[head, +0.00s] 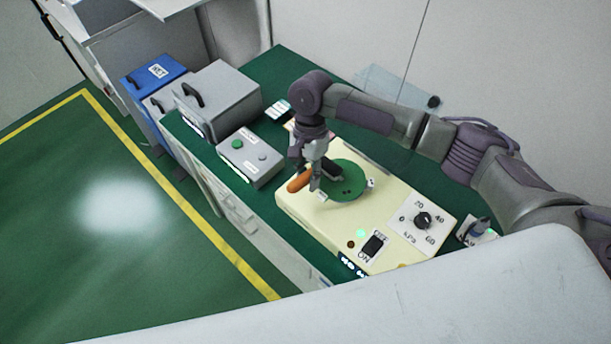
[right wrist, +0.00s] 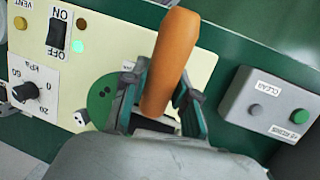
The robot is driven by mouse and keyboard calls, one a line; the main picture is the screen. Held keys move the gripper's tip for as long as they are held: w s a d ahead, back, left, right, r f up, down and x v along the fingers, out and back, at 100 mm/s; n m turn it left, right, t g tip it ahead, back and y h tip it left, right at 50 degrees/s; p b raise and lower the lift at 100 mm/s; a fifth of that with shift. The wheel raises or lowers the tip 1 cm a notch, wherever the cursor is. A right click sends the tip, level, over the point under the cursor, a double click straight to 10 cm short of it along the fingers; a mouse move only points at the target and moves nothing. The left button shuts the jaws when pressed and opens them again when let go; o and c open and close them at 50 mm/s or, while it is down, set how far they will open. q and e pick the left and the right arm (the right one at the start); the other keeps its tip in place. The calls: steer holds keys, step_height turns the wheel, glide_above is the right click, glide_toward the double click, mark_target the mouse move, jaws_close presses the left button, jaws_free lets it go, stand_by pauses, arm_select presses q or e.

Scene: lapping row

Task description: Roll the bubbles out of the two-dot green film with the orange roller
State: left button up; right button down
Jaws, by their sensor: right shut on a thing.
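The orange roller (head: 298,182) is held by its handle in my right gripper (head: 316,184), over the left part of the round green film (head: 350,186). In the right wrist view the handle (right wrist: 172,50) stands between the fingers (right wrist: 158,103), and a dark part of the roller shows below it. The film (right wrist: 101,97) lies on the cream machine top (head: 300,213), with two dark dots and a small white tab at its edge. Whether the roller touches the film is hidden, and I cannot make out bubbles. My left gripper is not in view.
A switch (head: 374,245) and a dial (head: 422,221) sit at the machine's front right. A grey button box (head: 252,163), grey case (head: 228,90) and blue box (head: 150,82) stand left. A clear sheet (head: 392,88) lies behind my arm.

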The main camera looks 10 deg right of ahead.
steer(key=shift+w+d, duration=0.1)
steer(key=shift+w+d+p, duration=0.35)
steer(key=shift+d, duration=0.25)
steer(key=shift+d, duration=0.1)
steer(key=shift+w+d+p, duration=0.35)
steer(key=shift+d+p, duration=0.05)
steer(key=shift+d, duration=0.05)
steer(key=shift+w+d, duration=0.2)
steer(key=shift+d, duration=0.05)
steer(key=shift+d, duration=0.1)
steer(key=shift+w+d+p, duration=0.4)
steer(key=shift+w+d, duration=0.05)
steer(key=shift+d, duration=0.15)
steer(key=shift+s+a+r+p, duration=0.1)
steer(key=shift+s+a+p, duration=0.3)
steer(key=shift+a+p, duration=0.25)
steer(key=shift+s+a+p, duration=0.15)
steer(key=shift+p, duration=0.2)
